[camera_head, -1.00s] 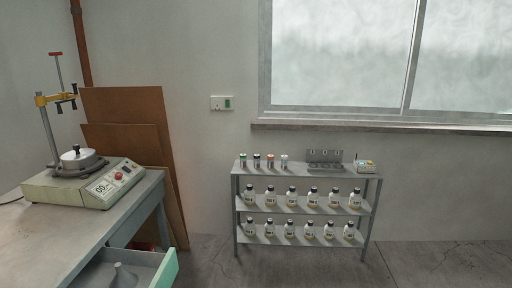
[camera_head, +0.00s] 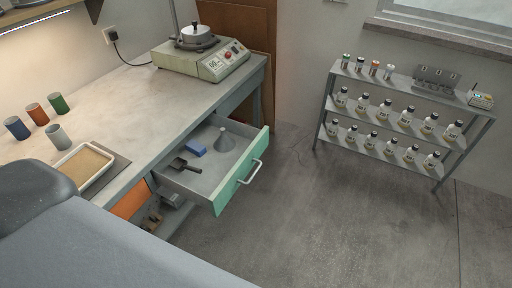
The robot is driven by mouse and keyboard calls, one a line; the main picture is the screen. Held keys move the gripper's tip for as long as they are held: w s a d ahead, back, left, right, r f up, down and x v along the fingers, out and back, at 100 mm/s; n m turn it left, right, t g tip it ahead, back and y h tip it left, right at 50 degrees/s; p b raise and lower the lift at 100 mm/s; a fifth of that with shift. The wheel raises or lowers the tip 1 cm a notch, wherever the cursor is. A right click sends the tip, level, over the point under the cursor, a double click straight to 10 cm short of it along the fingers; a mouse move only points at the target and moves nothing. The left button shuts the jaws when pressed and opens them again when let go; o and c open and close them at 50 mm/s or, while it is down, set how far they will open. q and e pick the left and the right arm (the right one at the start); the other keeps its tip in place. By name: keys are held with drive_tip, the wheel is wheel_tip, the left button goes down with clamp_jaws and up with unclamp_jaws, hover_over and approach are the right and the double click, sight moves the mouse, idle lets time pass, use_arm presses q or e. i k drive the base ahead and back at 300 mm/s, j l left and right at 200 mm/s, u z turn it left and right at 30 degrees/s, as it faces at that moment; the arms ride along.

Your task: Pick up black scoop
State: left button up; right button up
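The black scoop (camera_head: 183,165) lies in the open drawer (camera_head: 232,186) under the bench, near the drawer's left end. It is small and dark in this view. Neither of my grippers is in view.
The drawer also holds a blue block (camera_head: 195,149) and a grey cone-shaped object (camera_head: 224,141). The bench (camera_head: 120,98) carries several cups, a tray (camera_head: 84,168) and a hotplate device (camera_head: 203,60). A bottle shelf (camera_head: 391,120) stands right; the floor between is clear.

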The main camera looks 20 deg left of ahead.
sight(178, 164)
drive_tip(key=k+j+u, duration=0.1)
drive_tip(key=u, duration=1.25)
